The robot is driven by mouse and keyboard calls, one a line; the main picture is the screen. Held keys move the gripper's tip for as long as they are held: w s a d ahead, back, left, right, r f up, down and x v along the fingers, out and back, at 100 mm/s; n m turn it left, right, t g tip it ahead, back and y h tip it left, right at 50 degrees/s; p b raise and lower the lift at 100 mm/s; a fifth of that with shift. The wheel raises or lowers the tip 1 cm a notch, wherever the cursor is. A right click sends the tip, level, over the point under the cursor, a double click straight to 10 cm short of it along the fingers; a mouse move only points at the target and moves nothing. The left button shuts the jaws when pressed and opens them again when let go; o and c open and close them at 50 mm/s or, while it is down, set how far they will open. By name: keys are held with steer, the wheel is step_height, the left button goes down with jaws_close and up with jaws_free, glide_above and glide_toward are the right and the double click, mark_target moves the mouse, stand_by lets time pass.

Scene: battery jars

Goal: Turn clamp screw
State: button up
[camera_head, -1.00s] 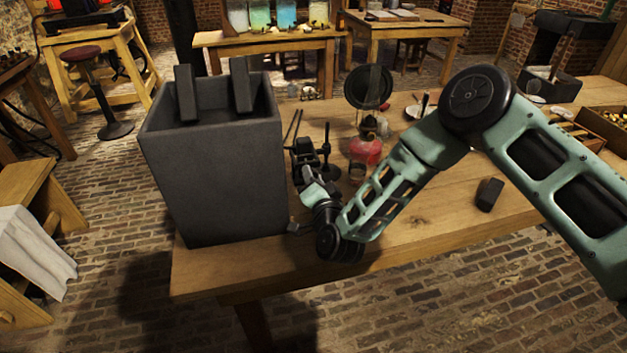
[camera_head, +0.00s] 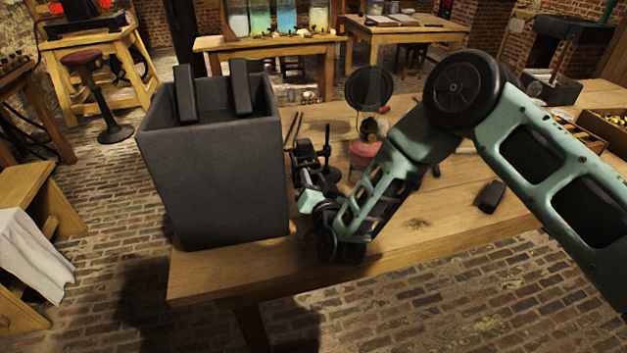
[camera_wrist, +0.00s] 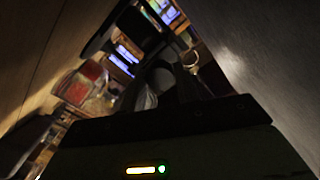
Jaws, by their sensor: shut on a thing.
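My gripper (camera_head: 304,163) is at the right side of the large dark grey battery jar (camera_head: 215,185), low over the table. It is shut on a small dark part, which I take to be the clamp screw; black on black, its outline is hard to tell. In the wrist view a dark, rounded part (camera_wrist: 165,85) lies ahead of my gripper's body, blurred. Two dark grey plates (camera_head: 186,95) stand up out of the jar's open top. The clamp's exact seating is hidden.
A dark upright stand (camera_head: 326,150) is just right of my gripper. A red-based piece (camera_head: 363,152) and a round black disc (camera_head: 369,89) are behind my forearm. A small black block (camera_head: 489,196) lies on the table (camera_head: 420,225). The front right tabletop is mostly clear.

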steer(key=shift+s+f, duration=0.1)
steer(key=shift+f, duration=0.05)
steer(key=o, duration=1)
steer(key=b+v, duration=0.3)
steer(key=v, duration=1.2)
steer(key=shift+a, duration=0.1)
steer(key=shift+s+f+b, duration=0.1)
steer(key=shift+s+b, duration=0.35)
steer(key=shift+s+d+r+b, duration=0.2)
steer(key=shift+s+d+b, duration=0.3)
steer(key=shift+s, duration=0.2)
